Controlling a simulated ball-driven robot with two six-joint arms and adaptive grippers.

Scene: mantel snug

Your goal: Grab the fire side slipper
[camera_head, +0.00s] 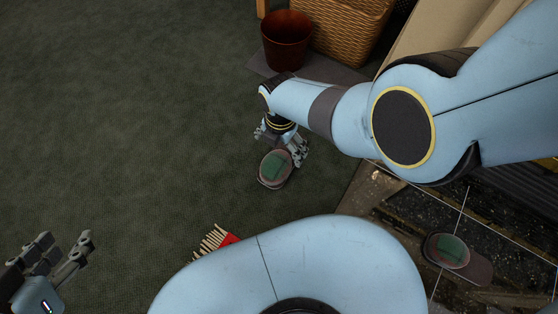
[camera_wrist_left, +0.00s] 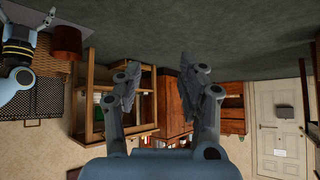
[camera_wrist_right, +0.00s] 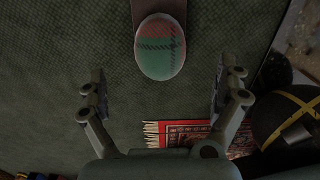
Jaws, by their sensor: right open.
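Two brown slippers with green insoles show in the head view. One slipper (camera_head: 276,167) lies on the dark green carpet, and it also shows in the right wrist view (camera_wrist_right: 160,48). The other slipper (camera_head: 453,256) lies on the dark hearth tiles at the lower right. My right gripper (camera_head: 281,146) is open and empty, just above and beside the carpet slipper. In the right wrist view this slipper is beyond its fingertips (camera_wrist_right: 163,84), between their lines. My left gripper (camera_head: 66,244) is open and empty over the carpet at the lower left, far from both slippers.
A dark red bin (camera_head: 287,40) and a wicker basket (camera_head: 342,28) stand at the back. A red fringed rug (camera_head: 222,240) is partly hidden by my arm. The hearth edge (camera_head: 355,205) runs right of the carpet slipper. The carpet at left is clear.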

